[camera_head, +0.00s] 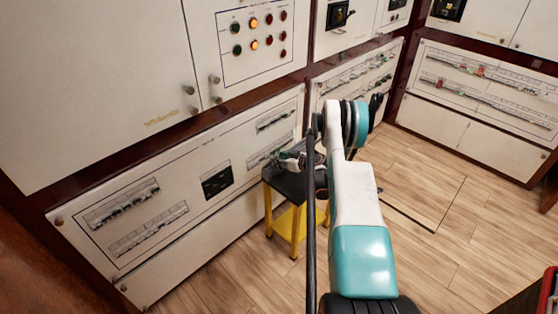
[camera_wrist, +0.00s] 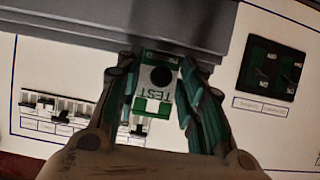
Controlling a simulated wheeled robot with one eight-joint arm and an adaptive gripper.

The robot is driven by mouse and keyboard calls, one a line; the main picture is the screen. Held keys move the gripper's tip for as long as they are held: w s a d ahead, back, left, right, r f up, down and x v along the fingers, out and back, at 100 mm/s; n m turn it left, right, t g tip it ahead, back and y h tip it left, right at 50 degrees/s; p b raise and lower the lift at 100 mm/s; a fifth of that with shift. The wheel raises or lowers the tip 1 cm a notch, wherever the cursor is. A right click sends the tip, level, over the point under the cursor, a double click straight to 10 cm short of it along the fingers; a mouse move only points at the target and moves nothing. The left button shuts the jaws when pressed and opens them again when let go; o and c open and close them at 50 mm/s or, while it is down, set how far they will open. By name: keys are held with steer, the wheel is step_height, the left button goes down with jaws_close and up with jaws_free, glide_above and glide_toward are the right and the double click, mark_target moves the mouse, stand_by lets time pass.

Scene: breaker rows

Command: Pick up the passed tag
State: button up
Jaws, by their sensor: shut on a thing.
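The tag (camera_wrist: 162,97) is green and white, with a dark round hole and the word TEST upside down in the wrist view. It sits between the two fingers of my gripper (camera_wrist: 159,76), which is shut on it. Its upper end is close to the edge of a grey surface (camera_wrist: 110,32); I cannot tell whether they touch. In the head view my gripper (camera_head: 289,160) is over the dark top of a small yellow-legged stand (camera_head: 287,183), beside the lower breaker panel. The tag cannot be made out there.
White panels with breaker rows (camera_head: 122,205) line the left wall. A panel with lit indicator lamps (camera_head: 256,32) is above my gripper. More breaker rows (camera_head: 485,80) are at the right back.

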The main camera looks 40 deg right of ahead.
step_height(320, 180, up, 20)
steer(key=p, duration=0.6)
steer(key=shift+f, duration=0.25)
